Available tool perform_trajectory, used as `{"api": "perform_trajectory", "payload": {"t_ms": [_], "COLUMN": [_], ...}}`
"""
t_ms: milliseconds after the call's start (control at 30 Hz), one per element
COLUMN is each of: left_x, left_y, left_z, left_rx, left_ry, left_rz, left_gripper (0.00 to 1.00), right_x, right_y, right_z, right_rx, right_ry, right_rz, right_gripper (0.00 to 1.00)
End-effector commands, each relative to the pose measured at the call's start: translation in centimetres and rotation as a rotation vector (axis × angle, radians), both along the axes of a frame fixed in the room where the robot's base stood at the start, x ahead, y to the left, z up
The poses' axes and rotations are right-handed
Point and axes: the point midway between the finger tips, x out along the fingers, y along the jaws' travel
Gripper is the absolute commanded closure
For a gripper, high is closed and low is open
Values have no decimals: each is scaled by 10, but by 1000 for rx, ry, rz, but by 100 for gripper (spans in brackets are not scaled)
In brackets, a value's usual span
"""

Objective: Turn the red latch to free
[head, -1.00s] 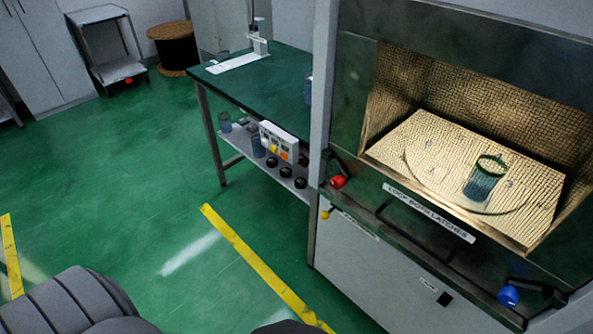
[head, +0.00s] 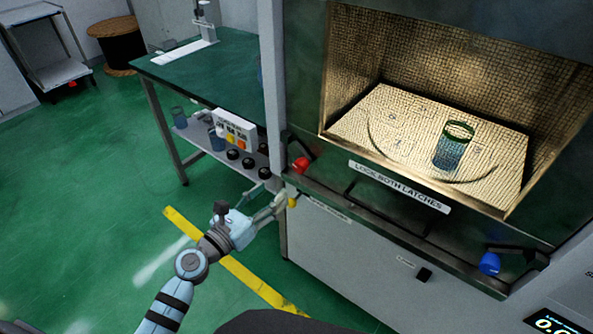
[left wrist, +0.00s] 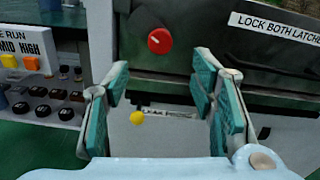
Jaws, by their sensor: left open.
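The red latch (head: 301,164) has a round red knob on the left of the microwave's front frame, left of the "LOCK BOTH LATCHES" label. It also shows in the left wrist view (left wrist: 160,41), above and just beyond the fingertips. My left gripper (head: 277,198) is open and empty, slightly below and left of the red knob, and apart from it. In the left wrist view its two fingers (left wrist: 160,85) stand wide on either side. The blue latch (head: 490,263) is at the right end of the same frame. My right gripper is not in view.
A yellow knob (head: 292,202) sits just below the red latch, close to my left fingertips. A beaker of blue liquid (head: 453,150) stands inside the open microwave chamber. The green-topped table (head: 215,75) is to the left. Green floor (head: 90,180) is clear.

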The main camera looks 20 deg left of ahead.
Motion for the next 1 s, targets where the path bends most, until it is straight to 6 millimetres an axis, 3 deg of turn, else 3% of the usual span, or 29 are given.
{"api": "perform_trajectory", "payload": {"t_ms": [200,333,500,767,1000], "left_x": [61,87,101,103,103], "left_y": [-25,-35,-41,-41,-41], "left_z": [0,-1,-1,0,0], "left_rx": [-8,-7,-7,-7,-7], "left_ry": [0,2,3,3,3], "left_rz": [0,1,1,1,1], "left_gripper": [49,49,49,49,87], "right_x": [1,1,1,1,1], "right_y": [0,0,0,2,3], "right_z": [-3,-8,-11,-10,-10], "right_rx": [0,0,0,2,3], "right_ry": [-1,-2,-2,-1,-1], "right_rz": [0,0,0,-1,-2], "right_gripper": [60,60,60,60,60]}}
